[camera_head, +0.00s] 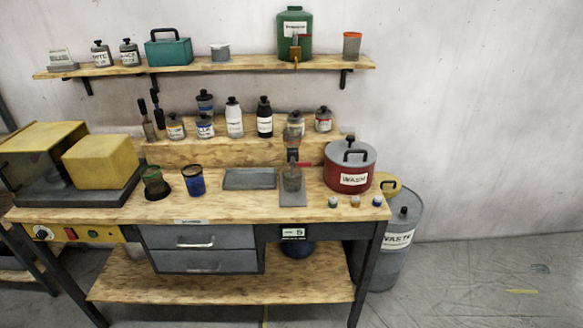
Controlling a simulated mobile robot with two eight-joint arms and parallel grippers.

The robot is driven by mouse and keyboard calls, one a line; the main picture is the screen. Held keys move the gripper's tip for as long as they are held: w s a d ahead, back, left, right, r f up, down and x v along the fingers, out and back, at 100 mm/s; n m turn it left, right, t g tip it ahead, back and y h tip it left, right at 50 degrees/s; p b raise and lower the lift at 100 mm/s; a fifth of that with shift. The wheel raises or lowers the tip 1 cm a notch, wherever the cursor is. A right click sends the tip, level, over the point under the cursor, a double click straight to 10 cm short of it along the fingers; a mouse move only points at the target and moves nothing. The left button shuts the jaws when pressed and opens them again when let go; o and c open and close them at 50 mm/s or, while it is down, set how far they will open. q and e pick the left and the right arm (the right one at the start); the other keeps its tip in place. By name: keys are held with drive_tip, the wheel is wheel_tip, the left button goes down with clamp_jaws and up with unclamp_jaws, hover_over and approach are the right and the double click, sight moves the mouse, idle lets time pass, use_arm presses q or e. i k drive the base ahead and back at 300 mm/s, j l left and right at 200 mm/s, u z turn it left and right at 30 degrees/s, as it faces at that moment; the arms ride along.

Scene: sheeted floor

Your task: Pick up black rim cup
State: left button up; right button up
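Two cups stand on the workbench's wooden top, left of its middle. One is a blue cup (193,183) with a dark upper edge. The other is a dark cup (155,185) with green on its upper part, to the left of the blue one and apart from it. A grey cup with an orange-red rim (351,48) stands at the right end of the wall shelf. Rim colours on the bench cups are too small to tell for sure. Neither of my grippers shows.
A yellow machine (100,160) fills the bench's left end. A grey tray (250,179) lies right of the cups. A red pot labelled WASH (350,181) stands at the right. Bottles line the raised shelf behind. A grey waste bin (402,255) stands on the floor at the right.

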sight(195, 181)
drive_tip(key=i+j+z, duration=0.25)
drive_tip(key=j, duration=0.2)
drive_tip(key=j+z, duration=0.25)
drive_tip(key=j, duration=0.2)
drive_tip(key=i+j+z, duration=0.15)
drive_tip(key=j+z, duration=0.15)
drive_tip(key=j, duration=0.2)
drive_tip(key=j+z, duration=0.25)
drive_tip(key=j, duration=0.25)
